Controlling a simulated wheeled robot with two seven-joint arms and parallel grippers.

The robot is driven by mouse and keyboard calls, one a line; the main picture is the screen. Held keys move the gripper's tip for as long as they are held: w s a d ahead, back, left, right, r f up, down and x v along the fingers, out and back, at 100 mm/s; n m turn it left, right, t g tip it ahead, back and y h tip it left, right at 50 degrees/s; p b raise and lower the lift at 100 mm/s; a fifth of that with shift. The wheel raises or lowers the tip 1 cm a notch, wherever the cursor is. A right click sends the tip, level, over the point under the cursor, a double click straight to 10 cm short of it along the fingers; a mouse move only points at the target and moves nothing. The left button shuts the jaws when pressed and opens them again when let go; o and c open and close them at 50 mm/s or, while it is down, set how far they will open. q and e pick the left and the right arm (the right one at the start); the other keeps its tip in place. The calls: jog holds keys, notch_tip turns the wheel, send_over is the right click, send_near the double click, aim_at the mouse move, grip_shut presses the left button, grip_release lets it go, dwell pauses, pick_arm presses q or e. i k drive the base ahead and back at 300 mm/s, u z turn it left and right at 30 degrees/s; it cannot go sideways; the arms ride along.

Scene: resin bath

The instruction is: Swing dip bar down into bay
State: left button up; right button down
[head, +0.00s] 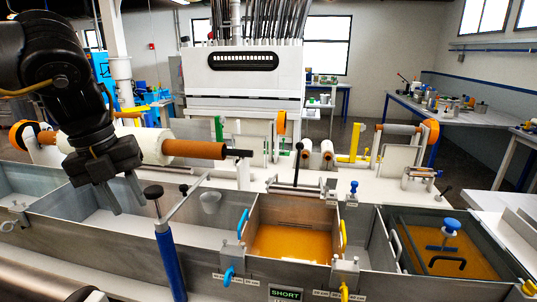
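A metal bar that looks like the dip bar (295,188) lies level across the back of a bay (258,205) holding amber resin, with a black-knobbed upright rod at its middle. It appears raised above the resin (292,243). The bay has a blue lever on its left wall, a yellow one on its right, and a "SHORT" label in front. My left gripper (130,209) is open and empty, fingers pointing down over the pale bay at left, well left of the bar. My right gripper is not in view.
A slanted metal rod with a black knob and blue post (169,262) stands between my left gripper and the resin bay. A roll with a brown core (195,149) lies behind the gripper. A second amber bay with a blue-handled tool (451,227) is at right.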

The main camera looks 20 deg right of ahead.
aim_at(295, 191)
jog(key=z, duration=0.25)
jog(key=i, duration=0.8)
jog(key=z, duration=0.75)
jog(key=i, duration=0.3)
jog(key=z, duration=0.3)
